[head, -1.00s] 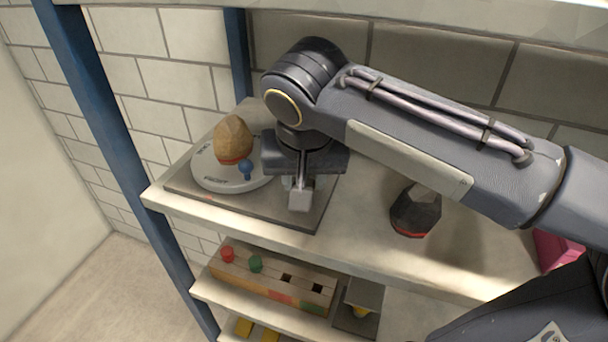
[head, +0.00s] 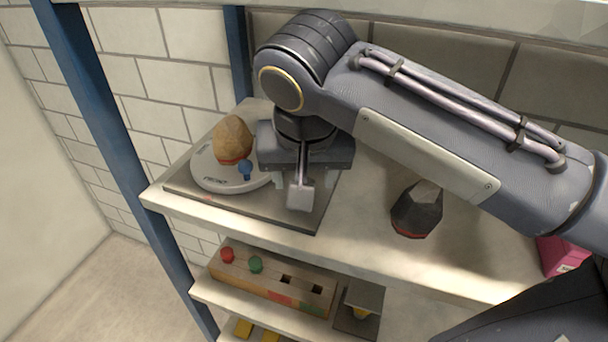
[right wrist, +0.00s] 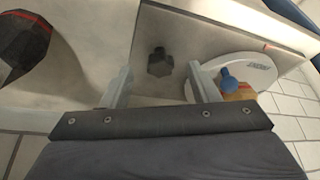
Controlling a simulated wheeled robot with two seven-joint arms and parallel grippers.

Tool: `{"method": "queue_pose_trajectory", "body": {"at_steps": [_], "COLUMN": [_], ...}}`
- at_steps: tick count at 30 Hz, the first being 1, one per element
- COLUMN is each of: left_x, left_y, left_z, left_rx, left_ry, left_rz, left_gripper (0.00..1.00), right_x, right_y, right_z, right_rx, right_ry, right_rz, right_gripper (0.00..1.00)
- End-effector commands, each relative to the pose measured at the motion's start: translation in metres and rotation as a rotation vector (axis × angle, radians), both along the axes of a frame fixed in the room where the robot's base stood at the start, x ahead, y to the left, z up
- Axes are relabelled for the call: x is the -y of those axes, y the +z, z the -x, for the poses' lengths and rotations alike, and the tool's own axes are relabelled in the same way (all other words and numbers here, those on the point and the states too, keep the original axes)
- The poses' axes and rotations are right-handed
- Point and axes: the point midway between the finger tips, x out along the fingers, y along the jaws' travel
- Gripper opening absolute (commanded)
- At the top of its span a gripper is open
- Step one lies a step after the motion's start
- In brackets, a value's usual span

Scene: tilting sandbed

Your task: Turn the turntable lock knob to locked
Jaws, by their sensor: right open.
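The turntable (head: 205,179) is a white disc on a grey base plate (head: 258,211) at the left of the shelf. The disc also shows at the right of the right wrist view (right wrist: 262,67). A dark, lobed knob (right wrist: 160,62) stands on the plate in the right wrist view. My right gripper (right wrist: 160,72) is open, its fingers on either side of the knob in that picture, with visible gaps. I cannot tell how far above it they are. In the head view my right gripper (head: 304,180) is over the plate and hides the knob. My left gripper is out of view.
A brown rock (head: 233,138) and a small blue piece (head: 245,170) are on the disc. A dark rock with a red band (head: 417,210) stands on the shelf (head: 366,245) to the right. A wooden block with pegs (head: 270,283) is below. A blue post (head: 123,158) rises at left.

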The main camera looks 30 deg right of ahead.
Motion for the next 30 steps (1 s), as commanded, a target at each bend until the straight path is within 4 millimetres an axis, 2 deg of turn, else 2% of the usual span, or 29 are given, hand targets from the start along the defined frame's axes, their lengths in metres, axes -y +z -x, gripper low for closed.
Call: {"method": "queue_pose_trajectory", "body": {"at_steps": [1,6,12,18,30], "left_x": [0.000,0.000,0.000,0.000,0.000], "left_y": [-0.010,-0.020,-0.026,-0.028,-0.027], "left_z": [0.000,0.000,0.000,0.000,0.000], "left_rx": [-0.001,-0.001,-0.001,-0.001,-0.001], "left_ry": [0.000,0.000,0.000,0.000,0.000], "left_rz": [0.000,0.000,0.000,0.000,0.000], "left_gripper": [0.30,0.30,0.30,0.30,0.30], "right_x": [-0.006,-0.025,-0.042,-0.048,-0.049], "right_y": [-0.005,-0.004,-0.002,-0.001,-0.001], "right_z": [0.012,0.049,0.079,0.092,0.093], "right_rx": [0.008,0.007,0.005,0.003,0.002], "right_ry": [0.005,0.004,0.004,0.001,0.001], "right_rz": [0.003,0.002,0.002,0.001,0.002], "right_gripper": [0.55,0.55,0.55,0.55,0.55]}}
